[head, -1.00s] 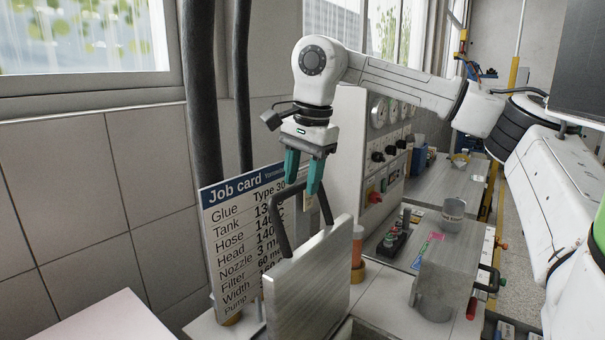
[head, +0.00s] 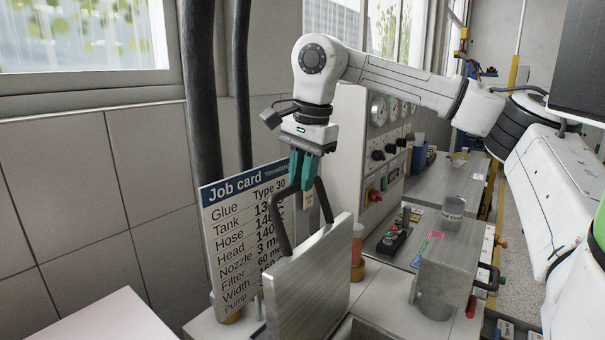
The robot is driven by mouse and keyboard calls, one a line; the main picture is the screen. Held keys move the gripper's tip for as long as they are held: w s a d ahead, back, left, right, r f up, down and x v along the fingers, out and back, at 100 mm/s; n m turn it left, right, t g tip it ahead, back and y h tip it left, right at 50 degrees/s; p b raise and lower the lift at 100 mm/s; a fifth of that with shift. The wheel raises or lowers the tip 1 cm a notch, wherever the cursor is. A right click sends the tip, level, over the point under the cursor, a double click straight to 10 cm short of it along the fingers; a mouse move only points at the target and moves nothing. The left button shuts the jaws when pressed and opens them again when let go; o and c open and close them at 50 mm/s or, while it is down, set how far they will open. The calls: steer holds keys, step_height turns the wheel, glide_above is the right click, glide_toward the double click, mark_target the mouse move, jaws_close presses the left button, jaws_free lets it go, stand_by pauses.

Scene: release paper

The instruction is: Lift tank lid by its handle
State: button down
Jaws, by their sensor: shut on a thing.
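The tank lid (head: 308,284) is a grey metal plate standing tilted up on its edge at the bench's front. Its dark looped handle (head: 279,224) rises from the lid's top edge. My gripper (head: 302,187) has teal fingers pointing down at the top of the handle. The fingers are close together and shut on the handle's top bar, which they partly hide. The tank opening under the lid is mostly hidden.
A job card board (head: 240,240) stands close behind and left of the handle. A panel with gauges and knobs (head: 385,150) is behind to the right.

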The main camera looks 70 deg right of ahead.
steer(key=shift+w, duration=0.1)
steer(key=w, duration=0.1)
steer(key=w+d, duration=0.1)
steer(key=w, duration=0.1)
steer(key=w+f+p, duration=0.1)
steer(key=shift+w+d, duration=0.15)
steer(key=shift+w, duration=0.15)
steer(key=c, duration=1.1)
jaws_free()
steer(key=shift+o, duration=0.2)
steer(key=shift+r, duration=0.1)
step_height(320, 180, up, 10)
steer(key=s+b, duration=0.1)
steer(key=s, duration=0.1)
steer(key=shift+a+r, duration=0.25)
